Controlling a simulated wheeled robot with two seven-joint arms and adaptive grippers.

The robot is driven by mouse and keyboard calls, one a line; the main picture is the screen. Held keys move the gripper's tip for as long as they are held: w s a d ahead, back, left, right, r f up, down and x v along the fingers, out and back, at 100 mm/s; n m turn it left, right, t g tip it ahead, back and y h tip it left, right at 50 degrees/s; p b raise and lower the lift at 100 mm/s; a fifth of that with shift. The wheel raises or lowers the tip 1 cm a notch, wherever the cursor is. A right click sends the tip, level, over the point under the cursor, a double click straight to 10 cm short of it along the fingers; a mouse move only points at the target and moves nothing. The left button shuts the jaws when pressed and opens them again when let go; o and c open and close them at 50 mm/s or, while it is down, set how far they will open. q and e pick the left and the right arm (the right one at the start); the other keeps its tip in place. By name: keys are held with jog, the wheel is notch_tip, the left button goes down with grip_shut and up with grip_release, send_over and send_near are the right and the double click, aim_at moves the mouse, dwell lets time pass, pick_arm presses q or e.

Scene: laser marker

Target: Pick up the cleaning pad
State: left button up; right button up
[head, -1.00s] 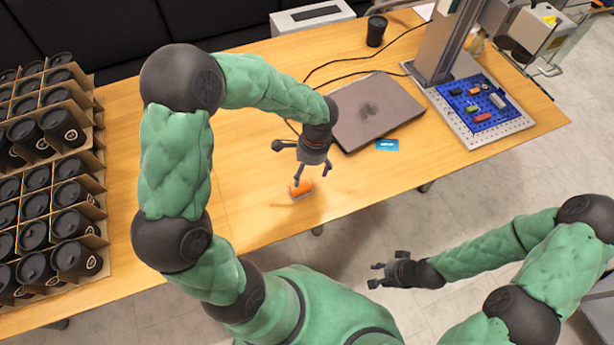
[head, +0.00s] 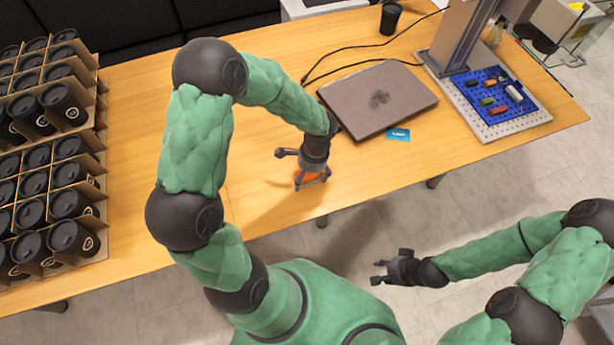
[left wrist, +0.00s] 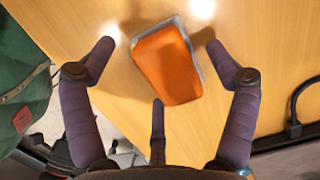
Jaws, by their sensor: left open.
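The cleaning pad (left wrist: 168,64) is an orange block with a grey edge, lying on the wooden table. In the head view the orange pad (head: 307,176) is partly hidden by my left gripper (head: 312,182), which is right over it near the table's front edge. In the left wrist view my left gripper (left wrist: 163,60) is open, with the pad between its spread fingers and a gap on each side. Contact with the pad is not visible. My right gripper (head: 377,273) is away from the table, above the floor; its fingers look apart and empty.
A closed laptop (head: 378,98) and a blue card (head: 398,134) lie right of my left gripper. The laser marker (head: 462,40) stands at the right, beside a blue pegboard (head: 488,103). Boxed black cups (head: 62,105) fill the left end. The table between is clear.

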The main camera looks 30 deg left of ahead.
aim_at(307, 176)
pick_arm(q)
jog(key=shift+c, duration=0.3)
jog(key=c, duration=1.1)
jog(key=shift+r, duration=0.15)
jog(key=shift+c, duration=0.2)
jog(key=shift+r+p, duration=0.4)
jog(key=shift+r, duration=0.1)
notch_tip(307, 176, up, 3)
jog(key=shift+f+p, duration=0.2)
jog(key=shift+p, duration=0.5)
jog(key=s+d+r+p, duration=0.2)
jog(key=s+d+r, duration=0.1)
jog(key=d, duration=0.3)
jog(key=s+d+r+p, duration=0.2)
jog(key=s+d+r, duration=0.1)
jog(key=d+r, duration=0.3)
jog(key=shift+s, duration=0.4)
jog(key=shift+r, duration=0.1)
